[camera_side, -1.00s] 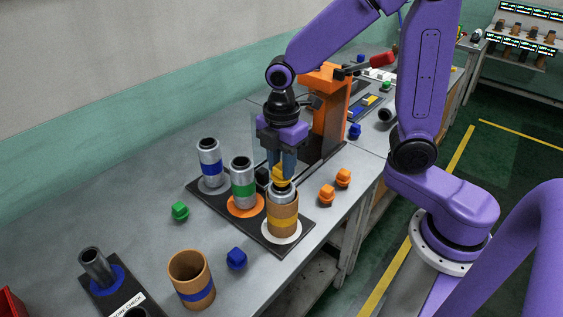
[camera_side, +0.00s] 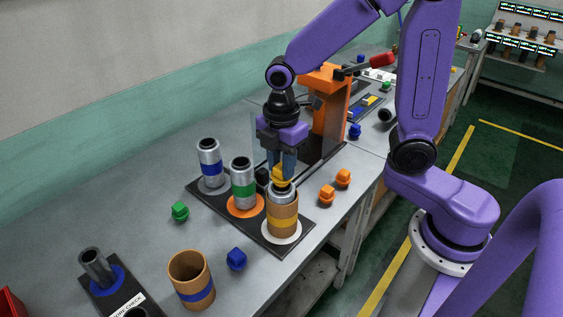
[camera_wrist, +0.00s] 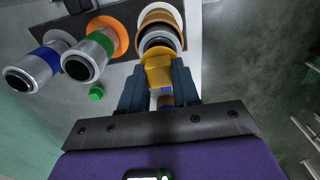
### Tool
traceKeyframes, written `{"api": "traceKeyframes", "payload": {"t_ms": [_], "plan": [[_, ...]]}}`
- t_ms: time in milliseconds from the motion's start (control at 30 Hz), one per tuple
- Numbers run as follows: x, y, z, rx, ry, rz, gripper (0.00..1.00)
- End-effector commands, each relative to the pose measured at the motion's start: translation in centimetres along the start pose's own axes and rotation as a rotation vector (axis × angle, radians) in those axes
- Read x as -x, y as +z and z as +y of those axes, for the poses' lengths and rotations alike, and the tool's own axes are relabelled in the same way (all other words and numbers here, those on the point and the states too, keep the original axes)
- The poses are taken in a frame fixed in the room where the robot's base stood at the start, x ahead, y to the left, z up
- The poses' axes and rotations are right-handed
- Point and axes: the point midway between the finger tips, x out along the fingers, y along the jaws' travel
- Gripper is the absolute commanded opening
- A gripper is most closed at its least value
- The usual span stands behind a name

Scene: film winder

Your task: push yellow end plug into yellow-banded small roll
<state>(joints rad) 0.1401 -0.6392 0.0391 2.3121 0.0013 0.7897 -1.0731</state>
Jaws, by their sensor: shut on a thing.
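The yellow end plug (camera_side: 283,175) is between the fingers of my gripper (camera_side: 282,165), which is shut on it. The yellow-banded small roll (camera_side: 282,222) stands upright on the white disc of the black rack, directly below the plug. The plug sits at the roll's top opening; how deep it is in the core cannot be told. In the wrist view the plug (camera_wrist: 159,72) is between the fingertips (camera_wrist: 160,80), with the ring-shaped roll end (camera_wrist: 159,38) just beyond it.
On the black rack (camera_side: 270,237) stand a green-banded roll (camera_side: 243,184) and a blue-banded roll (camera_side: 210,163). Loose plugs lie around: green (camera_side: 180,211), blue (camera_side: 236,259), orange (camera_side: 327,194). A brown blue-banded tube (camera_side: 191,280) stands in front. An orange machine (camera_side: 328,105) stands behind.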

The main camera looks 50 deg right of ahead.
Motion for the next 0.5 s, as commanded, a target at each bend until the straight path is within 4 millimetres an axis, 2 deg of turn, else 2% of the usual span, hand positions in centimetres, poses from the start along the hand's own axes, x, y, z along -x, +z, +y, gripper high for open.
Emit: {"api": "traceKeyframes", "payload": {"t_ms": [500], "plan": [[-1.04,-0.02,0.03,0.000,0.000,0.000,0.02]]}}
